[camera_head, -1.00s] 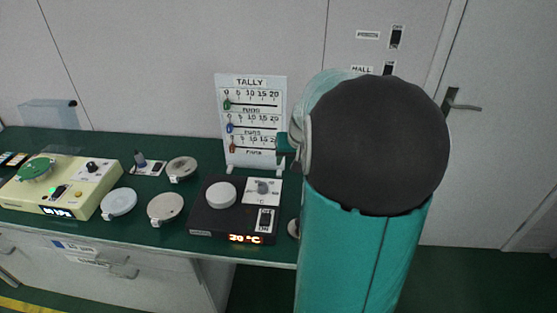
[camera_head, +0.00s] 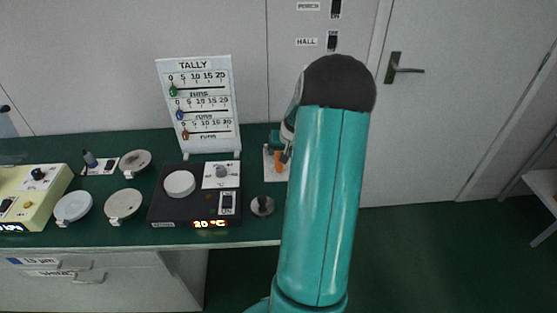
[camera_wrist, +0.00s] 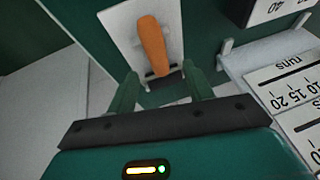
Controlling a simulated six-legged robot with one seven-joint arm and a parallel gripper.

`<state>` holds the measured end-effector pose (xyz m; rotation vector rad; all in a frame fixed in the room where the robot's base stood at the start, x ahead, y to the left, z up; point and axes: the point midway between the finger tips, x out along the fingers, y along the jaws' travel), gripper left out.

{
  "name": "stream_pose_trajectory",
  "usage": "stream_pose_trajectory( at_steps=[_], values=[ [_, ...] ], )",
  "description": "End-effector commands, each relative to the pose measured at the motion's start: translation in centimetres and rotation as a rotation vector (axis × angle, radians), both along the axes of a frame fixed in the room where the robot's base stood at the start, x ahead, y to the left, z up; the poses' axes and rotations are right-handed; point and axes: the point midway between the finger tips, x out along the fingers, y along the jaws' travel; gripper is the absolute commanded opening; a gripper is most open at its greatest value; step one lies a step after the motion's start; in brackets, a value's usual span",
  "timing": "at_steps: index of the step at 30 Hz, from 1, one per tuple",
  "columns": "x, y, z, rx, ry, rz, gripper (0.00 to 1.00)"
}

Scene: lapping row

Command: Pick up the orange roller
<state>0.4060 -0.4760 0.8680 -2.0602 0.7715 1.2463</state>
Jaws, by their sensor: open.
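The orange roller (camera_wrist: 152,46) lies on a white plate (camera_wrist: 112,20) in the wrist view, its rounded orange end pointing away from me. In the head view a small part of the orange roller (camera_head: 279,160) shows at the right end of the green bench, partly hidden by my arm. My gripper (camera_wrist: 160,76) is open. Its two green fingers stand apart on either side of the near end of the roller in the wrist view, and nothing is held. I cannot tell the height of the fingertips above the plate.
The tally board (camera_head: 200,105) stands close by on the bench. A black heater box (camera_head: 195,194) and a dark disc with a knob (camera_head: 262,206) are left of my arm. Several round dishes lie farther left. Right of the bench is open floor (camera_head: 420,255).

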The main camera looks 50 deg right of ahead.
Motion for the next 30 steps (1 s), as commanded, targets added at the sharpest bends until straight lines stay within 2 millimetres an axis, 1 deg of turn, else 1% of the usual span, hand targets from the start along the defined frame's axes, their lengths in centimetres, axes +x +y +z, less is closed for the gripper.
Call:
stream_pose_trajectory(
  at_steps=[9, 12, 18, 19, 21, 23, 24, 26, 30],
  values=[
    [1.3, -0.8, -4.1, 0.001, 0.001, 0.0, 0.51],
    [1.6, -1.0, -4.7, 0.001, 0.0, -0.001, 0.51],
    [1.6, -1.0, -4.7, 0.0, 0.001, -0.001, 0.51],
    [1.6, -1.0, -4.7, 0.0, 0.001, -0.001, 0.49],
    [1.6, -1.0, -4.7, 0.0, 0.001, -0.001, 0.36],
    [1.6, -1.0, -4.7, 0.0, 0.001, -0.001, 0.24],
    [1.6, -1.0, -4.7, 0.0, 0.001, -0.001, 0.16],
    [1.6, -1.0, -4.7, 0.0, 0.001, -0.001, 0.04],
    [1.6, -1.0, -4.6, -0.001, 0.0, -0.001, 0.03]
  ],
)
